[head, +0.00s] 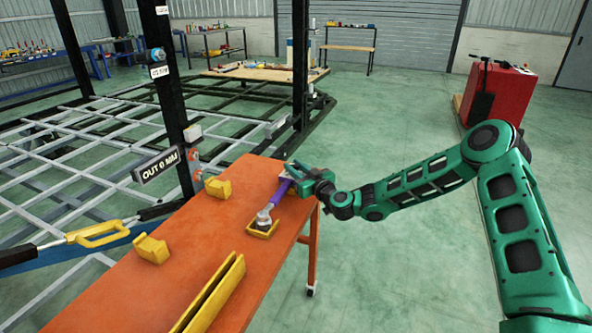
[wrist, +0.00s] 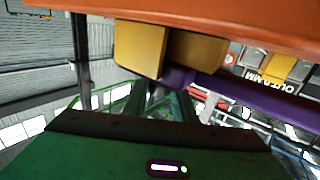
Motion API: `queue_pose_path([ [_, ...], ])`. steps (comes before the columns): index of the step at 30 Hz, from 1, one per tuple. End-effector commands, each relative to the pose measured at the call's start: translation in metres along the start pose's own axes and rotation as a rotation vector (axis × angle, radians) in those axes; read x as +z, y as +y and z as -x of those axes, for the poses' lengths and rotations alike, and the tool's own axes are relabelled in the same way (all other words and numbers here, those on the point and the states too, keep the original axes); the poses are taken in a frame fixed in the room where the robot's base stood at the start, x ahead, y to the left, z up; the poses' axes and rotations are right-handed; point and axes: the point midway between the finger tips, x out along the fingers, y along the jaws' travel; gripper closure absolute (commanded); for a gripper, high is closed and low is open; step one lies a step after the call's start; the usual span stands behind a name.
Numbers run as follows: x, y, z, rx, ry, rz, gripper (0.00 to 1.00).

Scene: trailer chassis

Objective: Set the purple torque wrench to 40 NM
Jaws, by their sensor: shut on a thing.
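The purple torque wrench (head: 281,192) lies lengthwise over the right side of the orange table (head: 215,225) in the head view. Its grey head end is at a small yellow-rimmed tray (head: 262,230). My green gripper (head: 295,176) is at the wrench's far end and shut on it. In the wrist view the purple shaft of the wrench (wrist: 262,95) runs across to the right, close to the camera. The wrench's scale and setting cannot be read, and its grip end is partly hidden by my gripper.
Yellow holders (head: 218,188) (head: 151,248) stand on the table's left side, and a long yellow channel (head: 209,296) at its front. A sign (head: 158,166) reading "OUT 0 MM" hangs at the grey chassis frame (head: 75,150). Open floor lies right of the table.

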Motion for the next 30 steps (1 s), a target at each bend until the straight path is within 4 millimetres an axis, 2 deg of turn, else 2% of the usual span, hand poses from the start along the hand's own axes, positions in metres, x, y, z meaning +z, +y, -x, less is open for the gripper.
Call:
queue_pose_path([
  [15, -0.0016, -0.0002, -0.0006, 0.17, -0.002, 0.0, 0.98],
  [30, -0.0007, 0.0021, -0.0002, 0.193, -0.003, 0.0, 0.98],
])
